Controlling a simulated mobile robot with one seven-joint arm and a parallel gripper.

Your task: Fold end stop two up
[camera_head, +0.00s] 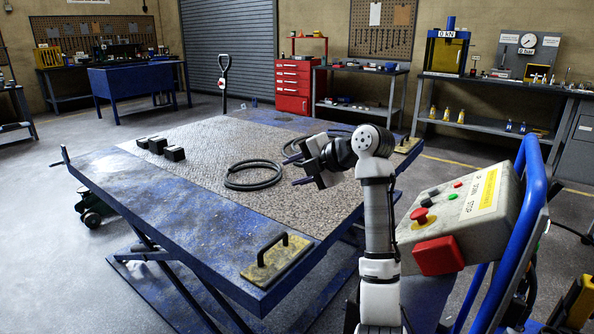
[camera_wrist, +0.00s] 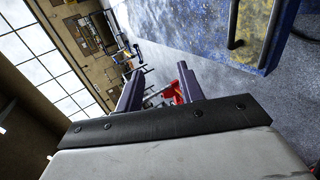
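Two worn yellow plates, which look like the end stops, lie flat at corners of a blue lift table (camera_head: 165,200). The near plate (camera_head: 262,268) carries a black bar handle (camera_head: 284,238) standing up from it. The far plate (camera_head: 407,146) is at the right corner, partly behind my arm; I cannot tell which is number two. My gripper (camera_head: 297,170) hangs over the table's right part, fingers apart and empty, clear of both plates. In the wrist view, my gripper (camera_wrist: 160,70) is open, and a yellow plate (camera_wrist: 253,35) with a dark handle (camera_wrist: 234,22) shows at upper right.
A black hose coil (camera_head: 253,175) and several black blocks (camera_head: 160,146) lie on the table's textured top. A control box (camera_head: 460,208) with a red button and a blue rail (camera_head: 528,210) stand close to my arm's right. The front left tabletop is clear.

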